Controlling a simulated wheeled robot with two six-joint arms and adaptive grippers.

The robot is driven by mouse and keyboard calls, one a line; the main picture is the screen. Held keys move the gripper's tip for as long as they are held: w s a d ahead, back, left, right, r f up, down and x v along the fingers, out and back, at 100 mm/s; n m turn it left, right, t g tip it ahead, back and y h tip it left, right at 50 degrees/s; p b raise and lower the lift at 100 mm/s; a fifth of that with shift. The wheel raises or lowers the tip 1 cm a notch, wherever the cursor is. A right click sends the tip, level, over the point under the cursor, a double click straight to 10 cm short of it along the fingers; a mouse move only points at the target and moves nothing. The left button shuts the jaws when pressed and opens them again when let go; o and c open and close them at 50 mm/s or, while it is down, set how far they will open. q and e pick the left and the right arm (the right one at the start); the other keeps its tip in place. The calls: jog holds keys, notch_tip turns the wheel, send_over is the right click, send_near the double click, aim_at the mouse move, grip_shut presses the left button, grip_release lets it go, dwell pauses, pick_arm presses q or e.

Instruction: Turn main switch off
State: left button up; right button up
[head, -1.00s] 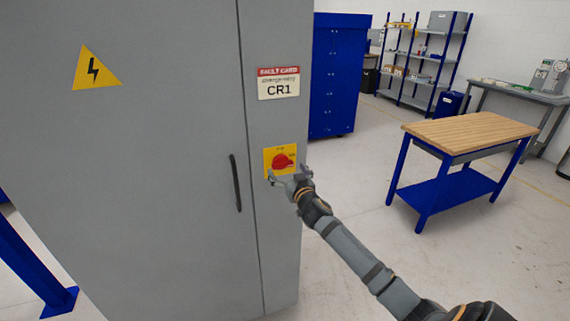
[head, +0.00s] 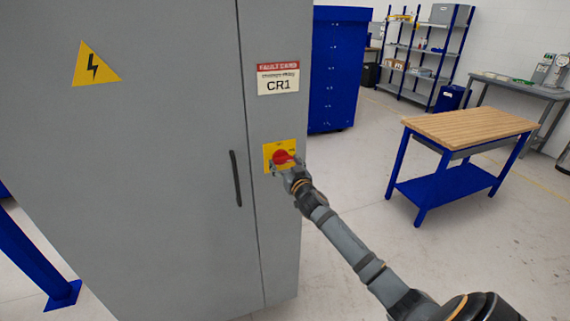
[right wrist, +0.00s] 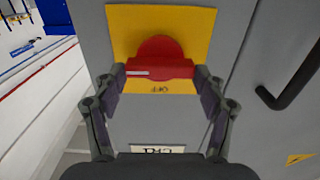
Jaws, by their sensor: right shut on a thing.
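The main switch is a red rotary knob (head: 282,157) on a yellow plate (head: 269,150) at the right edge of a grey cabinet (head: 160,200). In the right wrist view the red knob (right wrist: 160,60) shows a crossbar with a white mark at one end, and the word OFF is printed on the yellow plate (right wrist: 195,22). My right gripper (head: 287,168) is at the knob. In the right wrist view its fingers (right wrist: 160,78) are shut on the two ends of the crossbar. My left gripper is not in view.
A black door handle (head: 236,178) is left of the switch. A CR1 fault card (head: 278,79) is above it. A wooden-topped blue table (head: 470,128), a blue cabinet (head: 335,70) and shelves (head: 420,55) stand behind. The floor right of the cabinet is open.

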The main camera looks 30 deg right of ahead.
jog(key=n, duration=0.4)
jog(key=shift+a+p, duration=0.1)
jog(key=shift+p, duration=0.3)
jog(key=n+p, duration=0.1)
jog(key=n, duration=0.3)
jog(key=shift+n, duration=0.3)
jog(key=n+p, duration=0.1)
jog(key=n, duration=0.3)
jog(key=shift+a+n+p, duration=0.1)
jog(key=shift+n+p, duration=0.2)
jog(key=shift+p, duration=0.05)
jog(key=shift+f+n+p, duration=0.2)
jog(key=shift+n+p, duration=0.5)
jog(key=shift+n, duration=1.5)
jog(key=o, duration=1.2)
jog(key=shift+c, duration=0.2)
